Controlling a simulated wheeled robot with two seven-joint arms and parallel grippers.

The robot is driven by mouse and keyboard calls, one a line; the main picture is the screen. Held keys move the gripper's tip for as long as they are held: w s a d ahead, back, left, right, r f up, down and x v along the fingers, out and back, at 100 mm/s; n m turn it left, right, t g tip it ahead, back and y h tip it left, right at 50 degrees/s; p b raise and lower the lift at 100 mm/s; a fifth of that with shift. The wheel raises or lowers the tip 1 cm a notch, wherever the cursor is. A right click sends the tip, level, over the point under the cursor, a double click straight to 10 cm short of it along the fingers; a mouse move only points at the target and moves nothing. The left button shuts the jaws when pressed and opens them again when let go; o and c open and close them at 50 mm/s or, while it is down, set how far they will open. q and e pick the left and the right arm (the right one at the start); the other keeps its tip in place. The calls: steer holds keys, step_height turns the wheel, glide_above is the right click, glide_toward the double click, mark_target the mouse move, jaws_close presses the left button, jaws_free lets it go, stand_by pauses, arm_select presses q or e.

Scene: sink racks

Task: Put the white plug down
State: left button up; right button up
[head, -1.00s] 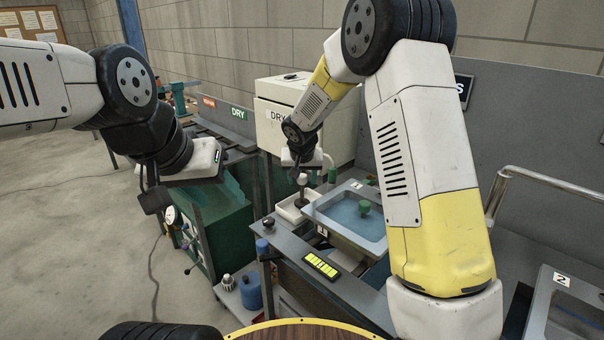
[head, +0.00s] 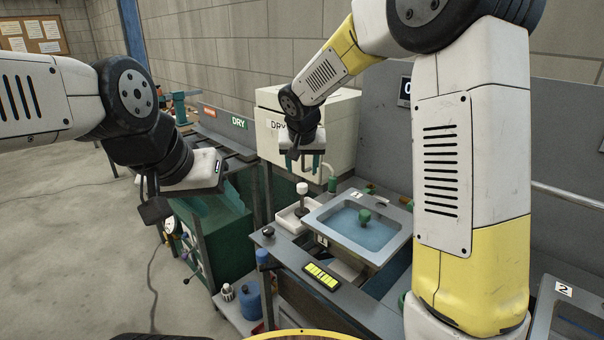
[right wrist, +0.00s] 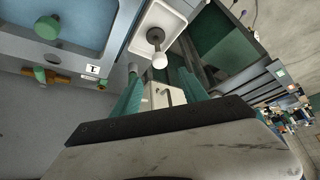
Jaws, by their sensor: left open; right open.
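The white plug (head: 302,188), with a pale round knob on a dark stem and base, stands upright in a small white tray (head: 286,222) left of sink 1. It also shows in the right wrist view (right wrist: 159,60), inside the tray (right wrist: 173,17). My right gripper (head: 304,168) is open and empty above the plug, with a visible gap between them. Its teal fingers (right wrist: 160,88) are spread in the right wrist view, and the knob is clear of them. My left gripper (head: 200,206) is open and empty, well to the left of the tray.
Sink 1 (head: 338,213) holds blue water and a green plug (head: 364,216). A white box (head: 340,130) marked DRY stands behind the tray. A yellow-lit panel (head: 322,277) lies at the counter front. Sink 2 (head: 545,318) is at the lower right.

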steer(key=s+d+r+y, duration=0.1)
steer(key=s+d+r, duration=0.35)
steer(key=s, duration=0.25)
steer(key=s+d+r, duration=0.3)
steer(key=s+d, duration=0.3)
steer(key=s, duration=0.1)
steer(key=s+d, duration=0.1)
steer(key=s, duration=0.7)
steer(key=s+d+y, duration=0.1)
steer(key=s+d, duration=0.1)
steer(key=s, duration=0.5)
steer(key=shift+s+d+f+n, duration=0.15)
steer(key=shift+s+d+n, duration=0.15)
steer(key=shift+s, duration=0.1)
